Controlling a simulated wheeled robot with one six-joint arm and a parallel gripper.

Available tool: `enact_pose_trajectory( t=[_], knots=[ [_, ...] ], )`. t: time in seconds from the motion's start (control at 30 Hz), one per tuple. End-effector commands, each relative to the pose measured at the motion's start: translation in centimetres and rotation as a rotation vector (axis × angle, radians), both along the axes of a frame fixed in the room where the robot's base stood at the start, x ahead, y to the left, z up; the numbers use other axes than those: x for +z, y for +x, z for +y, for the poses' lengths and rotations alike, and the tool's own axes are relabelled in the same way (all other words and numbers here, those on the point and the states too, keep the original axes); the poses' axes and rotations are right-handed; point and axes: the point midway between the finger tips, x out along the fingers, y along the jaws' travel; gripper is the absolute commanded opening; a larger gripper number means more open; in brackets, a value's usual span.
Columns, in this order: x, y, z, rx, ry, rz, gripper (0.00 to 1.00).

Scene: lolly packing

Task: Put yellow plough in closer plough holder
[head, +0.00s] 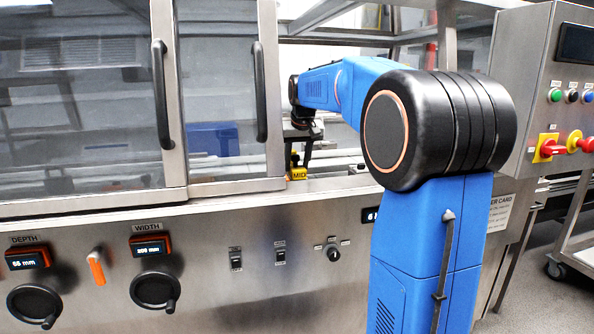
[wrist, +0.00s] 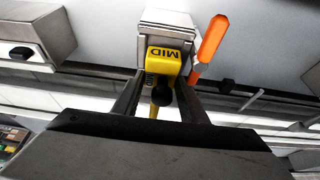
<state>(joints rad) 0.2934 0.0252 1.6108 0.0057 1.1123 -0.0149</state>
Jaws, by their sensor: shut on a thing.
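The yellow plough (head: 298,173), marked MID, shows in the head view just inside the machine's open doorway, below my gripper (head: 298,157). In the wrist view the yellow plough (wrist: 168,62) lies between the two dark fingers of my gripper (wrist: 160,100), which is shut on it. A metal block (wrist: 165,22) stands right at the plough's far end. It looks like a plough holder, but I cannot tell whether the plough is seated in it or only touching it. My arm hides part of the doorway in the head view.
An orange handle (wrist: 210,42) stands close to the right of the metal block in the wrist view. Another metal block (wrist: 35,30) is at the left. A glass door (head: 222,100) borders the opening on the left, and the machine's front ledge (head: 240,197) runs below.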

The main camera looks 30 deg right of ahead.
Motion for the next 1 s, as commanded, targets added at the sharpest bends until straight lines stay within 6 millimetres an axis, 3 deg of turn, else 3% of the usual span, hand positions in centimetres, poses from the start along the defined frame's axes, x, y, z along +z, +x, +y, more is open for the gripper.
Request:
enact_pose_trajectory(
  t=[0.17, 0.57, 0.6, 1.0],
  knots=[
    [-2.1, 0.0, 0.0, 0.000, 0.000, 0.000, 0.00],
    [-2.5, 0.0, 0.0, 0.000, 0.000, -0.001, 0.00],
    [-2.6, 0.0, 0.0, 0.000, 0.000, 0.000, 0.46],
    [-2.1, 0.0, 0.0, 0.000, 0.000, -0.001, 0.47]
  ],
)
